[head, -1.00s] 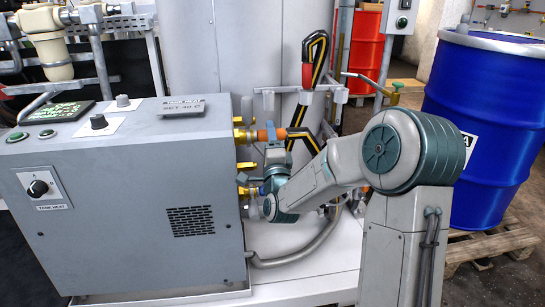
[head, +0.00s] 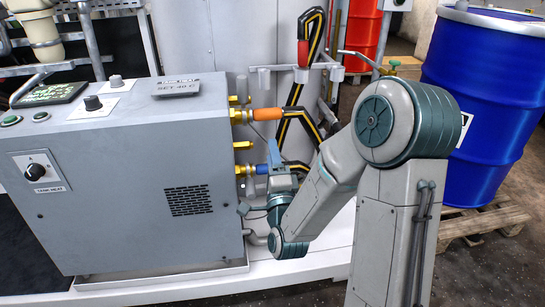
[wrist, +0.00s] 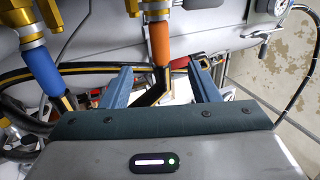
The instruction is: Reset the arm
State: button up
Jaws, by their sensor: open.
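My gripper (wrist: 159,68) is open, with its two blue-grey fingers apart. In the wrist view the orange hose sleeve (wrist: 159,40) and its black hose show between the fingers in the picture; I see no finger touching them. The blue hose sleeve (wrist: 40,70) is left of the fingers. In the head view my gripper (head: 276,152) points up beside the grey heater box, just right of the blue sleeve (head: 261,169) and below the orange sleeve (head: 268,114). My arm is bent, its wrist low in front of the hoses. Part of the gripper is hidden in the head view.
The grey heater box (head: 130,150) with brass fittings (head: 242,145) stands close left of my gripper. A black-and-yellow hose (head: 294,105) hangs on a white rack (head: 265,80) behind. A blue drum (head: 487,95) stands on a wooden pallet (head: 485,220) at right.

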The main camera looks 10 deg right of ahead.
notch_tip(320, 180, up, 11)
jog(key=s+n+g+y+p, duration=0.1)
jog(key=s+n+g+p, duration=0.1)
jog(key=n+g+p, duration=1.15)
jog(key=s+d+r+n+g+p, duration=0.2)
jog(key=s+r+g+p, duration=0.1)
jog(key=s+r+p, duration=0.5)
jog(key=s+d+r+n+g+h+p, duration=0.1)
jog(key=s+d+r+n+g+p, duration=0.1)
jog(key=s+r+p, duration=0.7)
jog(key=s+g+p, duration=0.1)
jog(key=s+p, duration=0.1)
jog(key=s, duration=0.2)
jog(key=shift+s+d, duration=0.25)
jog(key=shift+r, duration=0.1)
